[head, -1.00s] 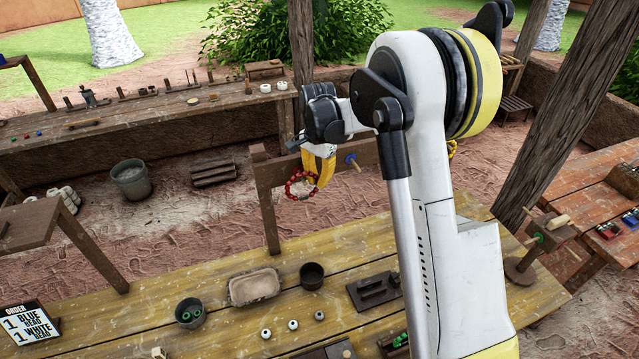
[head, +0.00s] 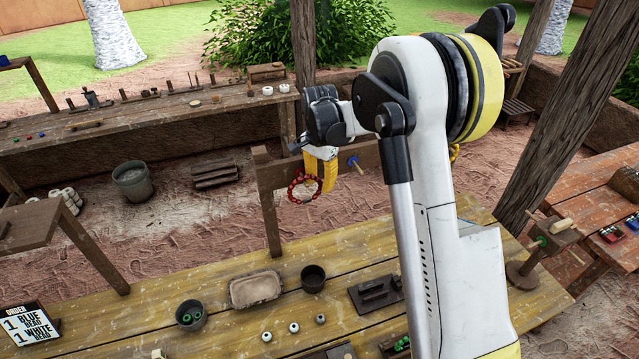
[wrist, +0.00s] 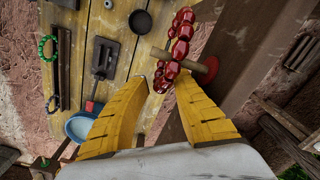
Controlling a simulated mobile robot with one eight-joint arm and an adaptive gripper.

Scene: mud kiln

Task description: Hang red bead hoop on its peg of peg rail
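A wooden peg with a red base (wrist: 208,70) sticks out from the rail's dark beam (wrist: 255,45). The peg crosses the hoop, and its free end shows left of the beads; I cannot tell for sure whether it passes through. The red peg is hidden in the head view.
A peg with a blue base (head: 354,162) stands on the rail just right of my gripper. The yellow plank table (head: 350,252) below holds a tray (head: 255,289), a dark pot (head: 313,278) and beads. A wooden post stands behind the rail.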

